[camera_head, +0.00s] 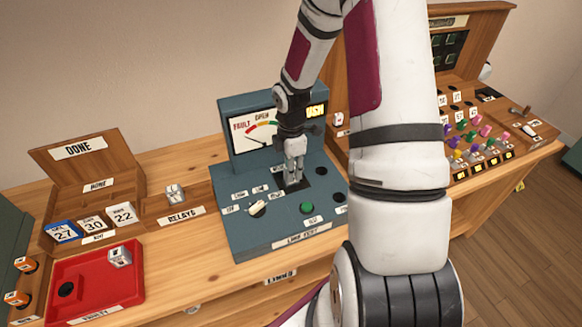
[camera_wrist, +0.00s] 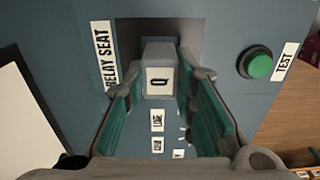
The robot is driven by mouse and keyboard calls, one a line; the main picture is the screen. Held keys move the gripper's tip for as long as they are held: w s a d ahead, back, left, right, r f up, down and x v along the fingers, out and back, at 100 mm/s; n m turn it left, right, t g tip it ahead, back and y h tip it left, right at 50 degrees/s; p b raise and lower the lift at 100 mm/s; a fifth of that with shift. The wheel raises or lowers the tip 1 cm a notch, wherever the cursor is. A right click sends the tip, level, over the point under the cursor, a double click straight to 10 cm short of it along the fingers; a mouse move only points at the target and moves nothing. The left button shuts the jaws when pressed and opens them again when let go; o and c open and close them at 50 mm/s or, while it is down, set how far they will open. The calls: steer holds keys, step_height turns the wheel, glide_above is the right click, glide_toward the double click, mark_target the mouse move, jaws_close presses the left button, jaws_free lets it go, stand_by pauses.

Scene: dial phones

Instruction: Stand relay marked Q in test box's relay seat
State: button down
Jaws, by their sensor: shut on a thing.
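The relay marked Q (camera_wrist: 158,80) is a small grey block between my fingers in the wrist view, its Q label facing the camera. My gripper (camera_wrist: 160,95) is shut on it; in the head view my gripper (camera_head: 294,175) points down over the test box (camera_head: 240,222). The relay seat (camera_wrist: 128,40) is a dark recess labelled RELAY SEAT, and the relay is at it. I cannot tell whether the relay is fully down in the seat. In the head view the dark seat (camera_head: 303,184) shows beside my fingertips.
The green TEST button (camera_head: 307,208) and a white knob (camera_head: 257,208) are close to the seat. A relay tray (camera_head: 160,205) with one block, a red tray (camera_head: 75,290) and a DONE rack (camera_head: 85,175) stand left. A switchboard (camera_head: 480,130) stands right.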

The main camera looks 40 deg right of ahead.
steer(key=shift+f, duration=0.1)
steer(key=c, duration=1)
jaws_free()
steer(key=shift+r+p, duration=2.2)
steer(key=shift+r, duration=1.6)
steer(key=shift+r+p, duration=0.95)
steer(key=shift+r, duration=1.05)
